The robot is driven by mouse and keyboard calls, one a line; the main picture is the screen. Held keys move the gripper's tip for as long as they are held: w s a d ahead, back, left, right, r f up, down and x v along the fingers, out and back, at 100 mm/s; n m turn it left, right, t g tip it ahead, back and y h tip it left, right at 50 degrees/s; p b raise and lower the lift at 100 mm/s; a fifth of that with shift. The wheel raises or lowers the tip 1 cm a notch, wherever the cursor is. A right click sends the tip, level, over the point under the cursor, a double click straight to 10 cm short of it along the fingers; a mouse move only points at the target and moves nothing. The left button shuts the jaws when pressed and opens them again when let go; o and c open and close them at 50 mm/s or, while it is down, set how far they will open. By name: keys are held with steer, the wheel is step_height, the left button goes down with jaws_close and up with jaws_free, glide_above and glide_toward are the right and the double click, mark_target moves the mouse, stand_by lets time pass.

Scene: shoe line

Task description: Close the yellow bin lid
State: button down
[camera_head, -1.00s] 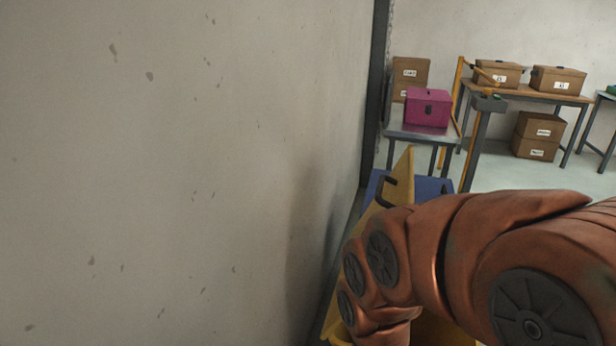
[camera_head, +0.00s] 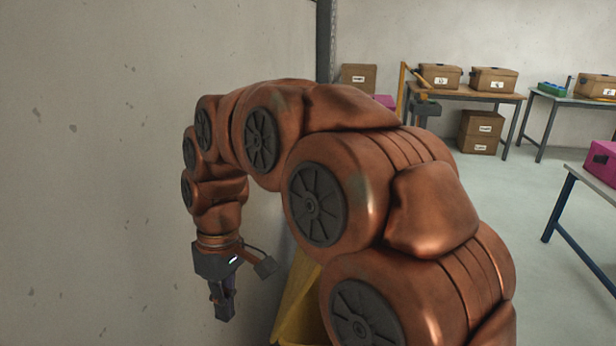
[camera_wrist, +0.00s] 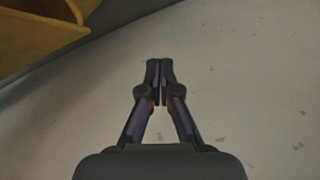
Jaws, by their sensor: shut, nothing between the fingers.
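The yellow bin (camera_head: 301,303) shows only in part in the head view, low in the middle, behind my copper-coloured arm. Most of it is hidden, and I cannot tell its lid from its body there. A yellow part of the bin (camera_wrist: 35,35) also shows at the upper left of the wrist view. My gripper (camera_head: 222,312) points down beside the wall, to the left of the bin and apart from it. In the wrist view my gripper (camera_wrist: 159,66) is shut and empty, its fingertips together.
A bare wall (camera_head: 110,170) fills the left side, close to my gripper. A table with boxes (camera_head: 470,92) stands at the back. A table with a pink box (camera_head: 602,160) is at the right. Open floor (camera_head: 480,220) lies between them.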

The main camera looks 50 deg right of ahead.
steer(key=w+d+r+n+t+p, duration=0.1)
steer(key=w+d+r+p, duration=0.1)
steer(key=w+d+r, duration=0.45)
steer(key=w+d+r+n+t+y+p, duration=0.1)
steer(key=w+d+r+p, duration=0.15)
steer(key=d, duration=0.65)
steer(key=w+d+r+n+t+p, duration=0.1)
steer(key=w+d+r+p, duration=0.1)
steer(key=w+d+r, duration=0.4)
steer(key=s+d+r+t+p, duration=0.1)
steer(key=s+d+p, duration=0.1)
steer(key=d, duration=1.1)
step_height(320, 180, down, 12)
steer(key=p, duration=0.3)
steer(key=shift+w+d+r+h+p, duration=0.2)
steer(key=shift+d+r+h+p, duration=0.05)
steer(key=shift+h+p, duration=0.05)
steer(key=shift+s+d+f+t, duration=0.1)
steer(key=shift+t, duration=0.2)
